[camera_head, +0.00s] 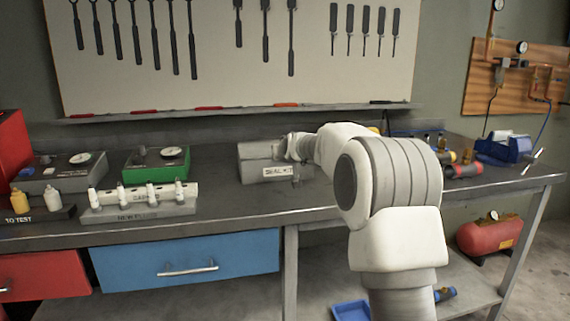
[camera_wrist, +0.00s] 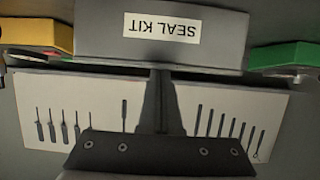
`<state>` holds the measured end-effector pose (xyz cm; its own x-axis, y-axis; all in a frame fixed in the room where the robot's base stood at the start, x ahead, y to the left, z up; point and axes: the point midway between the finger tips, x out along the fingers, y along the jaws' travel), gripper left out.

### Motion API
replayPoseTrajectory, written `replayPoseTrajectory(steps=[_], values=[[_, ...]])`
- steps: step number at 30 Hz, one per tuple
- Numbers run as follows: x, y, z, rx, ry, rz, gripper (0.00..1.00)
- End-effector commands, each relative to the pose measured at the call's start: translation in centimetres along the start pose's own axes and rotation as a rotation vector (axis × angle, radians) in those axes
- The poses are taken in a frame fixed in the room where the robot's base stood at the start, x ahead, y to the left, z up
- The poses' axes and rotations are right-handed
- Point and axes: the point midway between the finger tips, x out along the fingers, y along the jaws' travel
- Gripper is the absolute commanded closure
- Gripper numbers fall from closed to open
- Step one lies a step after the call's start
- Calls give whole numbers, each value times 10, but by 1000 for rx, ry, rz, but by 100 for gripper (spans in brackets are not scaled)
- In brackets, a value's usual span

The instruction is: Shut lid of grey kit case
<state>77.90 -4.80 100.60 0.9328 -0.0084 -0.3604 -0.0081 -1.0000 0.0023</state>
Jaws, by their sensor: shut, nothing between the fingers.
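The grey kit case (camera_head: 247,171) stands on the workbench, left of my arm, with a white SEAL KIT label on its front. Its grey lid (camera_head: 257,149) shows above and behind the labelled front; I cannot tell its exact angle because my wrist hides the right part. In the wrist view the case (camera_wrist: 222,52) fills the top middle, its label upside down. My gripper (camera_wrist: 161,74) is shut and empty, its fingers reaching toward the case front. I cannot tell whether they touch it. In the head view my wrist is at the right end of the case.
A green-topped gauge box (camera_head: 157,164) and a rack of white fittings (camera_head: 138,205) stand left of the case. The bench front before the case is clear.

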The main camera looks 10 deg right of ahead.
Motion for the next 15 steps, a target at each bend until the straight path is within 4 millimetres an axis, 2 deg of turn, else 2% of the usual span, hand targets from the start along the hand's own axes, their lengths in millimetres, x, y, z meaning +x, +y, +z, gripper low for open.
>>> replayPoseTrajectory(steps=[5,6,7,15], values=[[-19,-3,-37,-2,16,1,100],[-19,-1,-24,0,11,2,100],[-21,-1,-19,1,11,3,100],[-43,-1,12,0,18,3,100]])
